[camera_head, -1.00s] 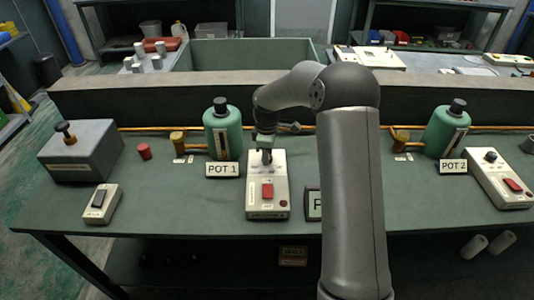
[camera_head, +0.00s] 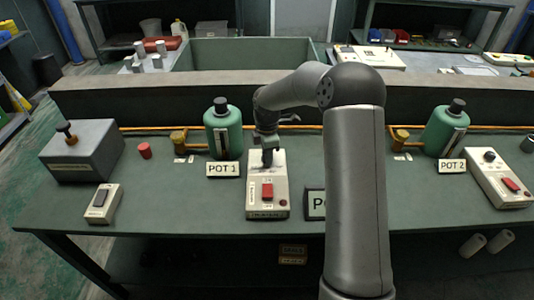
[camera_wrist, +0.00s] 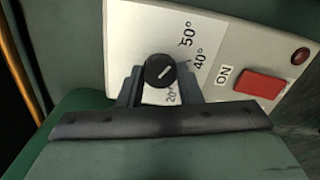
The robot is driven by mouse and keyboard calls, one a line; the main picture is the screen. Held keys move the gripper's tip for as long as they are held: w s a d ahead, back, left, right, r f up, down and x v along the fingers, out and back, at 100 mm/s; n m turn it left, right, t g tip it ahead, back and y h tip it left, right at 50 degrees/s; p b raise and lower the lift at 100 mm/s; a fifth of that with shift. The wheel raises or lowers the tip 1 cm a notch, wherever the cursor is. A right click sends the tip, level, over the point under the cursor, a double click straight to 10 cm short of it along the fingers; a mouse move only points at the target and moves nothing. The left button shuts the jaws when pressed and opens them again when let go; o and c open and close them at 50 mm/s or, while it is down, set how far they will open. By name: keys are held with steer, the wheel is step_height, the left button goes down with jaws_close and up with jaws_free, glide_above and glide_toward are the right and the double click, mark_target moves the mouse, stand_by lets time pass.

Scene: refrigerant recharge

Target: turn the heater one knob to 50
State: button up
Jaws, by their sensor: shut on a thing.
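The heater one box (camera_head: 268,205) is a white unit with a red switch, standing on the green bench beside the POT 1 label. In the wrist view its white face (camera_wrist: 235,40) shows the marks 20°, 40° and 50°, a red ON switch (camera_wrist: 260,84) and a red lamp. The black knob (camera_wrist: 160,70) sits between my fingertips, and its white line points up and right, toward about the 40° mark. My gripper (camera_head: 267,160) is shut on the knob, with one finger on each side of it. In the head view my gripper hides the knob.
The green POT 1 vessel (camera_head: 223,130) stands just left of my wrist. A second heater box (camera_head: 498,178) is at right by POT 2. A grey box (camera_head: 82,150) and a small switch box (camera_head: 103,203) are at left. A dark ledge (camera_head: 200,95) runs behind.

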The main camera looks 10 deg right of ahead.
steer(key=o, duration=1)
steer(key=shift+r, duration=0.15)
step_height(320, 180, up, 17)
steer(key=shift+r+b, duration=0.15)
steer(key=shift+b, duration=0.4)
steer(key=shift+s, duration=0.1)
steer(key=s+f+m, duration=0.2)
steer(key=s+m, duration=0.4)
steer(key=s, duration=0.6)
steer(key=s+f+m, duration=0.2)
steer(key=s+m, duration=0.4)
steer(key=s, duration=0.5)
steer(key=s+f+m, duration=0.2)
steer(key=s+m, duration=0.4)
steer(key=s, duration=0.6)
steer(key=shift+s+a+f+m, duration=0.1)
steer(key=shift+s+a+m, duration=0.2)
